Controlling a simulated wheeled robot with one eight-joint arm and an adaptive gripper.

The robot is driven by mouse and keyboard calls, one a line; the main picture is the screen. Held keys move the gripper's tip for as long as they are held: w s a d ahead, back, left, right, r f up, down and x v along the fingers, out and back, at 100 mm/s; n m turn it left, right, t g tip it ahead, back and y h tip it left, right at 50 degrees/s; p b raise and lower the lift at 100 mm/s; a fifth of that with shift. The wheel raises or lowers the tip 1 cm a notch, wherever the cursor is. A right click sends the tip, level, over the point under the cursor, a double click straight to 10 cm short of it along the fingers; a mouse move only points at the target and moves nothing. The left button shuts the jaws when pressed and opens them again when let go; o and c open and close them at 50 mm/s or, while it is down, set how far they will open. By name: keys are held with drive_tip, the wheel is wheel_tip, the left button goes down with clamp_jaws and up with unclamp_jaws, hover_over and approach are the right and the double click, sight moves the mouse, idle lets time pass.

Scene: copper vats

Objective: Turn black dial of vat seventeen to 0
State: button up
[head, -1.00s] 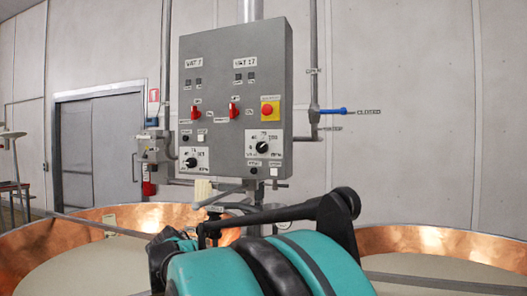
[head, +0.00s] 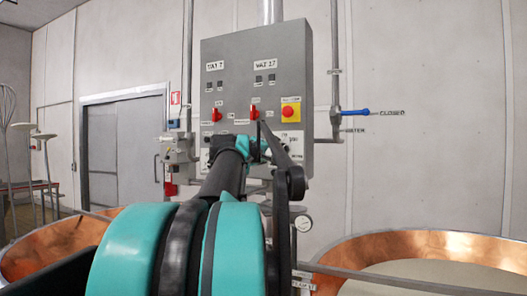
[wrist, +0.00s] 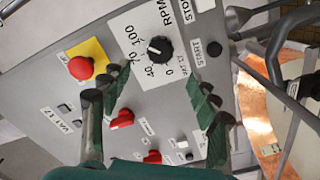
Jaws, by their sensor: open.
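The black dial (wrist: 160,48) of vat seventeen sits on a white scale plate marked 0, 40, 70, 100 and RPM. A pale pointer mark shows on the dial, but its exact reading is hard to tell. My gripper (wrist: 155,95) is open and empty in the wrist view. Its dark green fingers stand apart on either side, below the dial in the picture, and do not visibly touch it. In the head view my arm reaches up to the grey control panel (head: 230,48) and hides the dial; part of its plate shows beside the arm.
A red switch (wrist: 122,119) and a red emergency button (wrist: 80,68) on yellow lie near the fingers. A black start button (wrist: 214,48) is right of the dial. Copper vats (head: 425,245) flank the panel below. A blue-handled valve (head: 355,112) is at right.

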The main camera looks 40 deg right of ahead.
sight(281, 149)
drive_tip(key=x, duration=1.2)
drive_tip(key=c, duration=1.2)
drive_tip(key=shift+o, duration=0.2)
